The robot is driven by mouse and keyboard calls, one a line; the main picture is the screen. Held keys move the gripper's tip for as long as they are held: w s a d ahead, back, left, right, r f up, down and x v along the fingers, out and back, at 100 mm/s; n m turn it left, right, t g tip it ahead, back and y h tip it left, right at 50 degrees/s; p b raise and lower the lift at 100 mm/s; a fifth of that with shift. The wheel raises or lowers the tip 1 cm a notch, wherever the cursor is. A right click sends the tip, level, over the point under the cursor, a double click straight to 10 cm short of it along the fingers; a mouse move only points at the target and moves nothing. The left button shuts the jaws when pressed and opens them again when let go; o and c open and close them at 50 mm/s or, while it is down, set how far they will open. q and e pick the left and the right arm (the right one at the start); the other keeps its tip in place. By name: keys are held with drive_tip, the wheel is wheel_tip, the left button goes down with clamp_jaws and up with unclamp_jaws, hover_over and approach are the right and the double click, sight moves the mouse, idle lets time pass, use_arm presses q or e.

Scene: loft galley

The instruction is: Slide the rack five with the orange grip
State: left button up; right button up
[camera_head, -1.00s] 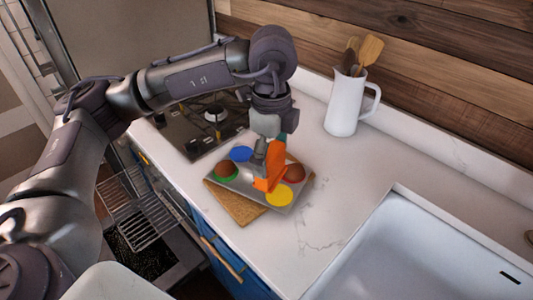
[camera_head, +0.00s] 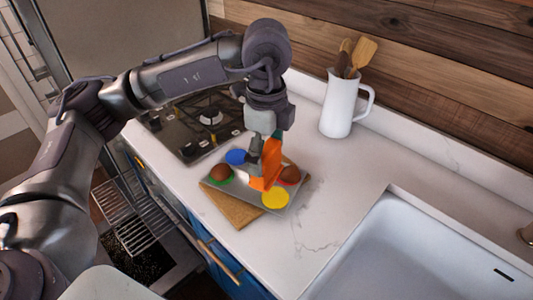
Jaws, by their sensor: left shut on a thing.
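My left gripper (camera_head: 262,165) is shut on the orange grip (camera_head: 271,163), a flat orange piece held upright over the metal tray (camera_head: 244,182). Whether its lower end touches the tray I cannot tell. The tray lies on a wooden board (camera_head: 232,208) and has coloured discs and two brown muffin-like things. Wire racks (camera_head: 128,208) show at lower left, low in an open oven below the counter. Which one is rack five I cannot tell; my left arm hides part of that area. My right gripper is not in view.
A black gas hob (camera_head: 193,130) lies behind the tray. A white jug (camera_head: 340,105) with wooden utensils stands at the back. A white sink (camera_head: 420,250) is at lower right. The counter (camera_head: 335,190) between tray and sink is clear.

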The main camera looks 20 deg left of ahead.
sight(267, 149)
use_arm(q)
drive_tip(key=shift+r+p, duration=1.05)
drive_tip(key=shift+r, duration=1.15)
